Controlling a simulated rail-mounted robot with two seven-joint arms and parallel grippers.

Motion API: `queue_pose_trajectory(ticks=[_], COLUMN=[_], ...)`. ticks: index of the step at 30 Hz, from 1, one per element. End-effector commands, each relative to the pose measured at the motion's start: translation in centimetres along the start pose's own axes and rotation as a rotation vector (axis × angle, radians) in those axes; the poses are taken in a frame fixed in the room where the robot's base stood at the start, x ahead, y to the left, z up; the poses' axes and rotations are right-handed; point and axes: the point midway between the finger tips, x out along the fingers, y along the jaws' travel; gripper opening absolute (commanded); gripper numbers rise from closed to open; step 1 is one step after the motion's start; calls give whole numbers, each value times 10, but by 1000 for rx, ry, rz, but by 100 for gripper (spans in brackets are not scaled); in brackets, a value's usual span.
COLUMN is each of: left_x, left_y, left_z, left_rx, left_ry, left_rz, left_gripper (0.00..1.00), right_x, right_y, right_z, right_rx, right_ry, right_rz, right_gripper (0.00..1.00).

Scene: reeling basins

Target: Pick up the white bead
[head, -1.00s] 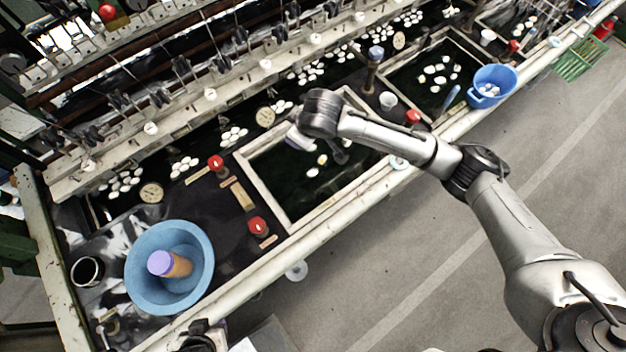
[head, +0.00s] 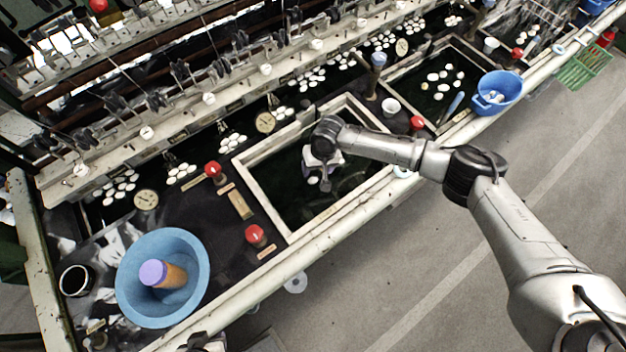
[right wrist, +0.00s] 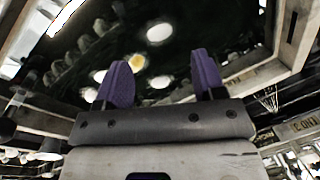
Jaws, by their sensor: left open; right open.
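Several white oval beads lie in the dark framed basin (head: 243,178). In the right wrist view, one white bead (right wrist: 160,33) is beyond the fingers, and another white bead (right wrist: 160,82) shows between them, near a yellowish bead (right wrist: 134,63). My right gripper (head: 322,178) is over this basin, pointing down; its purple fingers (right wrist: 163,80) are apart with nothing held. In the head view, the wrist and gripper hide part of the basin, and one bead (head: 313,180) shows beside the fingers. My left gripper (head: 204,342) is only partly visible at the bottom edge.
The basin's raised pale frame surrounds my right gripper. A light blue bowl (head: 128,283) holding a purple-topped cylinder (head: 154,272) stands at left. A blue basket (head: 511,86) stands at right. Red knobs (head: 255,234) stand beside the basin; a pale rail (head: 335,222) runs along the front.

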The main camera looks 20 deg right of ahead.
Motion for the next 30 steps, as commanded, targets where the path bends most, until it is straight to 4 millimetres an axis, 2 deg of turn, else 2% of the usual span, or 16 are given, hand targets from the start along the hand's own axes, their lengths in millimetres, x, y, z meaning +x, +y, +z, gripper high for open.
queue_pose_trajectory(ticks=[8, 19, 30], left_x=[3, 10, 10], left_y=[-1, 1, 3], left_z=[1, 3, 3], left_rx=[4, -3, -9], left_ry=[-1, -1, 0], left_rz=[-3, 2, 7], left_gripper=[43, 43, 43], right_x=[15, 58, 63], right_y=[0, 0, 0], right_z=[0, 1, 1], right_rx=[-2, -1, -3], right_ry=[0, 0, 2], right_rz=[0, 0, -1], right_gripper=[63, 63, 62])
